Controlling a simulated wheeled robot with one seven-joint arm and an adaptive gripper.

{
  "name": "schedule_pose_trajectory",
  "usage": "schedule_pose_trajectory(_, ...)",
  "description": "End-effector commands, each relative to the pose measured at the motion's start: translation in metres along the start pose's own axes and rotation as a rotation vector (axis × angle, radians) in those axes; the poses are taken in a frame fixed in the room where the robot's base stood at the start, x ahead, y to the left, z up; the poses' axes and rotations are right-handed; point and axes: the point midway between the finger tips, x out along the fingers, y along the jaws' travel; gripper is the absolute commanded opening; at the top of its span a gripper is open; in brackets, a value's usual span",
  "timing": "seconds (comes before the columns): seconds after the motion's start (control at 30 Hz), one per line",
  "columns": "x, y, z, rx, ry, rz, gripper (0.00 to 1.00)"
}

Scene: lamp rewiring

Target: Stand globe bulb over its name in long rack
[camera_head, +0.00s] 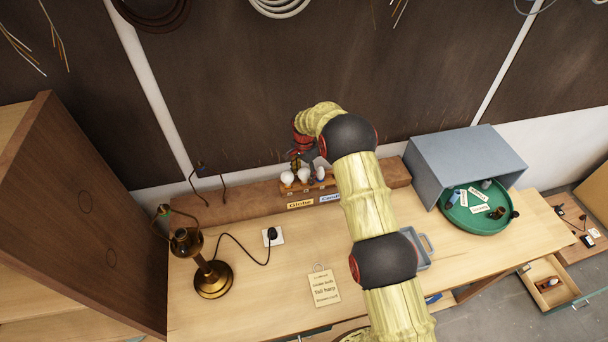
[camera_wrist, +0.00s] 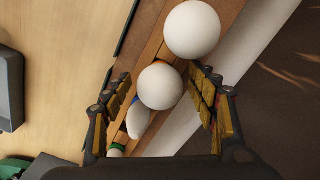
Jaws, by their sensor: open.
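The long wooden rack (camera_head: 245,203) lies along the back of the bench. Its front carries a "Globe" label (camera_head: 300,204) and a "Candle" label (camera_head: 330,198). White bulbs stand in a row at the labels: a left globe bulb (camera_head: 287,177), a second globe bulb (camera_head: 303,174) and a slimmer bulb (camera_head: 320,172). My gripper (camera_head: 303,157) is above the row. In the wrist view, its open fingers (camera_wrist: 160,74) straddle one globe bulb (camera_wrist: 160,88), with gaps showing. Another globe bulb (camera_wrist: 192,30) is beyond, and a candle-shaped bulb (camera_wrist: 138,122) is nearer. The bulbs' bases are mostly hidden.
A brass lamp (camera_head: 213,278) stands at the bench's left, its cord running to a socket plate (camera_head: 273,236). A note card (camera_head: 324,288) lies in front. A green tray (camera_head: 480,222) and a grey-blue box (camera_head: 465,155) are at right. A blue-grey caddy (camera_head: 415,248) is partly behind my arm.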

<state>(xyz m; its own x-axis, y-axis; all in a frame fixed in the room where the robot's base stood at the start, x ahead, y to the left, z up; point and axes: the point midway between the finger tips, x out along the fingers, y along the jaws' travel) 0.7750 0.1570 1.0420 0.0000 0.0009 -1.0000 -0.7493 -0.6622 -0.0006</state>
Motion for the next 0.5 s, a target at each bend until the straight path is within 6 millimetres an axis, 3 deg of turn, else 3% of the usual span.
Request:
schedule_pose_trajectory(0.27, -0.009, -0.001, -0.001, 0.0, 0.001, -0.002, 0.58)
schedule_pose_trajectory(0.5, -0.052, -0.001, -0.001, 0.0, 0.002, -0.003, 0.58)
